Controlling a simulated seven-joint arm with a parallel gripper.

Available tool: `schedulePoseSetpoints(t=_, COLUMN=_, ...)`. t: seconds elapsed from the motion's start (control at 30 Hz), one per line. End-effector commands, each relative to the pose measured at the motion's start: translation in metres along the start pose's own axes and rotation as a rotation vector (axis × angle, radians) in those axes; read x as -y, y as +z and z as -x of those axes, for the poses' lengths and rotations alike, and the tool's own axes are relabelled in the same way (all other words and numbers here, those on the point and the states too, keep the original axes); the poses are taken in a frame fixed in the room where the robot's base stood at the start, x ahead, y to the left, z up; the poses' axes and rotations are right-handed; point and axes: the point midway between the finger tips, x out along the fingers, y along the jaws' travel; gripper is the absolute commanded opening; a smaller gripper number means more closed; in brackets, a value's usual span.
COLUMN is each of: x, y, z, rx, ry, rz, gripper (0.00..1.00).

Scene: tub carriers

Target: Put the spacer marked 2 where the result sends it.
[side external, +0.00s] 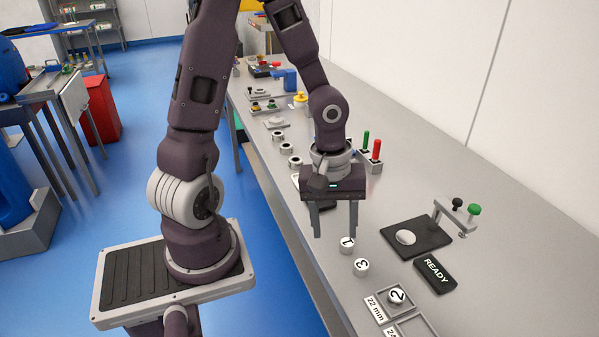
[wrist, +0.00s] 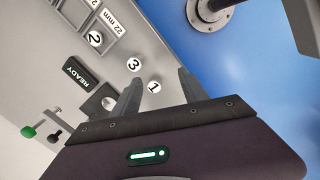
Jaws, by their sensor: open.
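The spacer marked 2 (side external: 397,296) is a short round piece with a white top. It sits in the square tray labelled 22 mm (side external: 409,309), and it also shows in the wrist view (wrist: 95,38). The spacers marked 1 (side external: 347,244) and 3 (side external: 361,267) stand on the bare bench nearby. The display (side external: 435,273) reads READY. Behind it is a gauge with a black base plate (side external: 418,248), a pale disc and a bracket. My gripper (side external: 334,236) is open and empty, pointing down near the spacer marked 1 (wrist: 154,87), apart from the spacer marked 2.
A second tray (side external: 415,323), with a label partly cut off, adjoins the 22 mm tray. The gauge bracket (side external: 455,217) carries a black and a green knob. Red (side external: 376,151) and green posts stand behind my gripper. Several ring-shaped parts line the bench's front edge farther back.

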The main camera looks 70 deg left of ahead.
Motion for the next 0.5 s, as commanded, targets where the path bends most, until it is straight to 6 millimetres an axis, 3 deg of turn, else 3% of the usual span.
schedulePoseSetpoints(t=0.1, x=0.01, y=-0.003, z=0.063, rx=-0.221, ry=-0.046, rz=-0.341, gripper=0.51)
schedulePoseSetpoints(t=0.23, x=0.024, y=0.025, z=0.129, rx=-0.348, ry=-0.009, rz=-0.681, gripper=0.51)
schedulePoseSetpoints(t=0.33, x=0.038, y=0.052, z=0.161, rx=-0.386, ry=0.068, rz=-0.894, gripper=0.51)
schedulePoseSetpoints(t=0.5, x=0.053, y=0.077, z=0.182, rx=-0.404, ry=0.162, rz=-1.089, gripper=0.51)
